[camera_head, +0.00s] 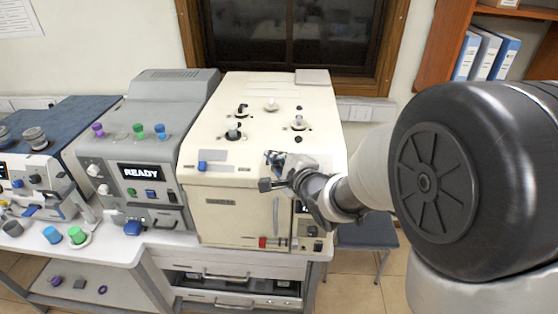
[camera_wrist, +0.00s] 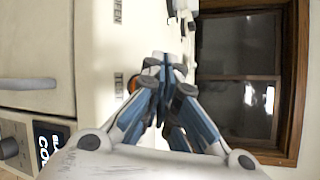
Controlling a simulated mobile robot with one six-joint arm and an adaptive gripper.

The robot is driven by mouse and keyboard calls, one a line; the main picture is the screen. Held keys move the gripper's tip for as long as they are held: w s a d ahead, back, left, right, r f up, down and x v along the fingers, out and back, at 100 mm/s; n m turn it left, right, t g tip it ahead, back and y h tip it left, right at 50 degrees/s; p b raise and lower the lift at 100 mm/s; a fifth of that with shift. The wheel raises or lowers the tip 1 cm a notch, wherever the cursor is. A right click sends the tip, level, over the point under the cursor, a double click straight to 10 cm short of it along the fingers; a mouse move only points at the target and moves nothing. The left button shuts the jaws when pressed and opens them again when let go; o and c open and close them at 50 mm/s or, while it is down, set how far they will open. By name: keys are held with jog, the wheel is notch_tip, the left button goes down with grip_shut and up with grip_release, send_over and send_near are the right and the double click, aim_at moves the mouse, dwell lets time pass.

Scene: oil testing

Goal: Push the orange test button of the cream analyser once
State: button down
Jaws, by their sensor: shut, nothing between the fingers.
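The cream analyser (camera_head: 222,207) stands on the bench in the middle of the head view. Its cream front and top also show in the wrist view (camera_wrist: 95,95). My gripper (camera_head: 273,159) is over the right front part of its top, fingers pointing away from the head camera. In the wrist view its blue-grey fingers (camera_wrist: 167,66) are together and hold nothing. A small orange patch (camera_wrist: 132,83) shows just left of the fingers, partly hidden by them; it looks like the orange test button. I cannot tell whether the fingertips touch it. The button is not visible in the head view.
A grey analyser (camera_head: 140,110) reading READY stands close on the left. Small knobs and fittings (camera_head: 234,131) rise from the cream top. A blue button (camera_head: 202,166) sits at its front left edge. A window (camera_head: 290,40) is behind, and a blue-grey stool (camera_head: 365,237) at the right.

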jog(key=shift+f, duration=0.15)
dwell(0.5)
jog(key=shift+w+f, duration=0.2)
jog(key=shift+w, duration=0.05)
jog(key=shift+w+f+b, duration=0.2)
jog(key=shift+f+b, duration=0.15)
jog(key=shift+f, duration=0.05)
dwell(0.6)
jog(key=shift+r, duration=0.1)
jog(key=shift+s+r+p, duration=0.45)
jog(key=shift+r+p, duration=0.1)
jog(key=shift+r, duration=0.1)
jog(key=s+r+p, duration=0.1)
jog(key=r, duration=0.1)
jog(key=s+r+p, duration=0.2)
dwell(0.7)
